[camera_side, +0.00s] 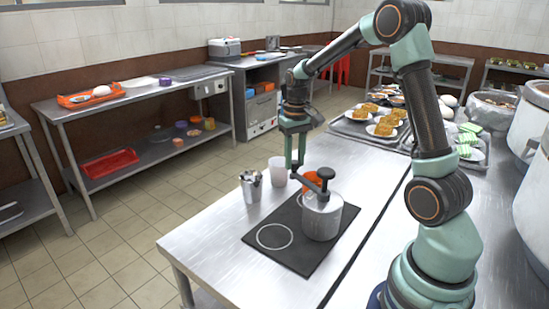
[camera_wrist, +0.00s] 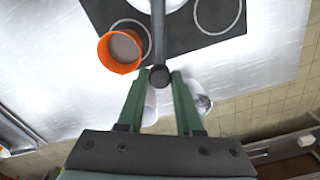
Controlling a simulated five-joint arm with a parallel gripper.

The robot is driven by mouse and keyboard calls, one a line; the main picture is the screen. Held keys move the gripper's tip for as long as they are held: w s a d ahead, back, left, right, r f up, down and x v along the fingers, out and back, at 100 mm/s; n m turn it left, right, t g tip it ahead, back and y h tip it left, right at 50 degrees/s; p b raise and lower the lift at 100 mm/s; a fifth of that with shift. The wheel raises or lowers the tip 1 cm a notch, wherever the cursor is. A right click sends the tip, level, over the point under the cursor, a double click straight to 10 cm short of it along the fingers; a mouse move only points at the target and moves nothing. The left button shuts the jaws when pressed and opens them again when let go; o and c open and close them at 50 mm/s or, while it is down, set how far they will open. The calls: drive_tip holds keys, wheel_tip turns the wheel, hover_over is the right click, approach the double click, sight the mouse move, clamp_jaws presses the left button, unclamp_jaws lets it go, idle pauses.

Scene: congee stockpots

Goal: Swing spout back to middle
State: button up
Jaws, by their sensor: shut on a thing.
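A steel pump pot (camera_side: 321,218) with a black top knob (camera_side: 325,173) stands on a black mat (camera_side: 285,262). Its dark spout (camera_side: 308,184) reaches out from the top toward my gripper (camera_side: 295,168). In the wrist view the spout (camera_wrist: 159,35) runs straight down the picture, and its round end sits between the fingertips of my gripper (camera_wrist: 160,80). My gripper is shut on the spout end. The mat has white rings, one (camera_side: 274,236) left of the pot. The pot's body is mostly cut off in the wrist view.
An orange cup (camera_wrist: 120,50) stands close beside the spout, left of it in the wrist view. A white cup (camera_side: 277,171) and a metal cup with utensils (camera_side: 251,187) stand behind the mat. Plated food (camera_side: 384,122) lies on trays at the back. The table's front left is clear.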

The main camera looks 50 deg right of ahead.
drive_tip(key=shift+w+a, duration=0.2)
drive_tip(key=shift+a, duration=0.75)
drive_tip(key=shift+w+a, duration=0.1)
drive_tip(key=shift+a, duration=0.85)
drive_tip(key=o, duration=0.7)
drive_tip(key=shift+d, duration=0.1)
drive_tip(key=shift+c, duration=0.2)
drive_tip(key=shift+r, duration=0.1)
wheel_tip(320, 180, up, 7)
